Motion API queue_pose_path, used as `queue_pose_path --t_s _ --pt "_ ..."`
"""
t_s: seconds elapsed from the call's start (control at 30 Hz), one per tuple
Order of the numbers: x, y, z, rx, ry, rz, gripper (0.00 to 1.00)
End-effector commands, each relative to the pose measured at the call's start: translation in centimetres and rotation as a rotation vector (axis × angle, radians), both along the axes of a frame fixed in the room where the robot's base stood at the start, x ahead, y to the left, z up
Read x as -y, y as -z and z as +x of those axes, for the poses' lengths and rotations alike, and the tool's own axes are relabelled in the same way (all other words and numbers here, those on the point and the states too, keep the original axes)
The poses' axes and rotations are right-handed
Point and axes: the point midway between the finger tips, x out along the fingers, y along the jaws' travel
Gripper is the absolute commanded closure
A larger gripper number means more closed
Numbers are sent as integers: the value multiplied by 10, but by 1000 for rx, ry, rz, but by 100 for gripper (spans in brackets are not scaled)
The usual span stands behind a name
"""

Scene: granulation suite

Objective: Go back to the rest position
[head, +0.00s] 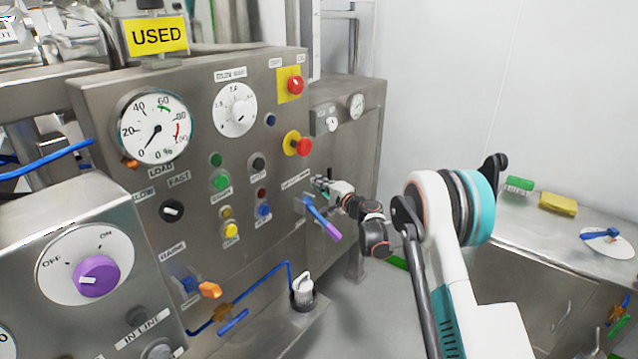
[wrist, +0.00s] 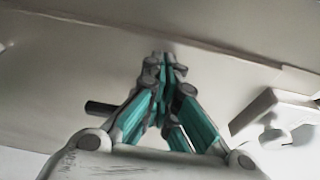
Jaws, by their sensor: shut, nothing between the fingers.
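My gripper (head: 322,185) is at the right edge of the steel control panel (head: 100,110) in the head view, close to the blue lever with a purple grip (head: 322,219). I cannot tell whether it touches the panel or the lever. In the wrist view, my gripper (wrist: 164,60) has its teal-sided fingers drawn together at the tips, with nothing between them. Behind the fingertips is a plain grey surface (wrist: 80,60).
The panel carries gauges, buttons and red emergency stops (head: 303,146). A purple knob (head: 96,277) is on a nearer box at left. A steel bench (head: 530,225) at right holds a yellow sponge (head: 557,204) and a green block (head: 519,185). Grey floor shows between.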

Motion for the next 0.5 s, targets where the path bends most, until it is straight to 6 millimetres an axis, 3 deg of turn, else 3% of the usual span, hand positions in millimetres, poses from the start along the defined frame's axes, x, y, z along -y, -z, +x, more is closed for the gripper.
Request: queue_pose_path --t_s 0.3,0.5 --pt "31 -1 -43 3 -3 -2 100" --pt "43 -1 -58 4 -3 -3 100"
